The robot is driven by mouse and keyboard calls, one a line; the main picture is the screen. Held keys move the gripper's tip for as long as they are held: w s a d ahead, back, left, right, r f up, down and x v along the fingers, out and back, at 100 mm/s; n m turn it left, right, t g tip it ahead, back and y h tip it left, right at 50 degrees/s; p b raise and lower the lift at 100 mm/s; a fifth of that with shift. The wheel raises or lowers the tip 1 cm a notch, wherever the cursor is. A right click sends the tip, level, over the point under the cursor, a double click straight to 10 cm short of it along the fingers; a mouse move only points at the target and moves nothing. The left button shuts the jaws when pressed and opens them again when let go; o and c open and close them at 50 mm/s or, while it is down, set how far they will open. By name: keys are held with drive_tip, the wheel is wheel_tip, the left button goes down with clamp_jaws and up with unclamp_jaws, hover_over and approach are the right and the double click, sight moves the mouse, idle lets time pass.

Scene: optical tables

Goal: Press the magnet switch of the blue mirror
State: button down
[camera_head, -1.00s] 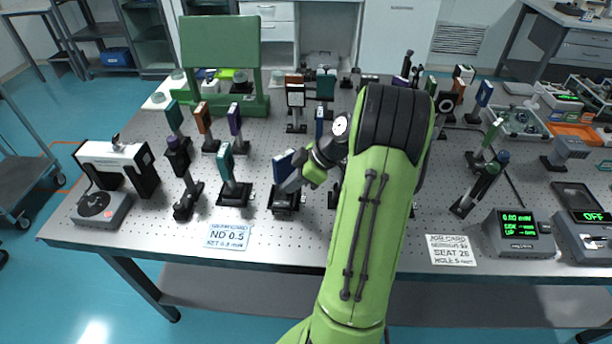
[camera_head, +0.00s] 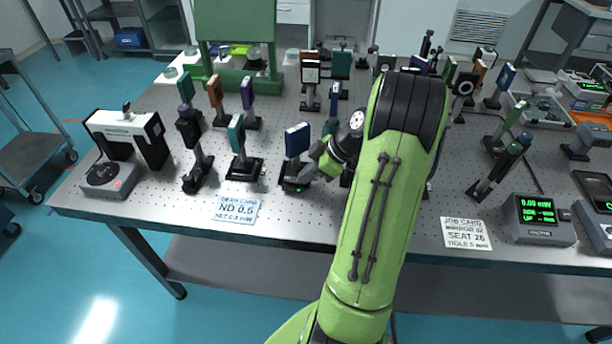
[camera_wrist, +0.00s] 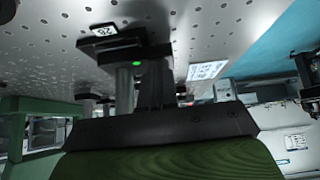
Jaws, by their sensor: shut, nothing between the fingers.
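The blue mirror (camera_head: 297,140) stands upright on a post in a black magnetic base (camera_head: 285,184) near the table's front middle. A small green light shows on the front of the base. My gripper (camera_head: 305,181) is shut and empty, low at the right side of that base. In the wrist view the scene is upside down: the black base (camera_wrist: 110,45) bears a "26" tag and a lit green spot, and my shut fingers (camera_wrist: 155,85) reach close beside it. I cannot tell whether the fingertips touch the base.
A teal-plated mount (camera_head: 238,137) stands close left of the blue mirror. More mounts stand behind my arm.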

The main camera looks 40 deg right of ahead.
drive_tip(key=shift+s+d+f, duration=0.2)
drive_tip(key=shift+d+f, duration=0.1)
drive_tip(key=shift+f, duration=0.15)
drive_tip(key=shift+w+r+p, duration=0.15)
drive_tip(key=shift+r+p, duration=0.55)
drive_tip(key=shift+r, duration=0.25)
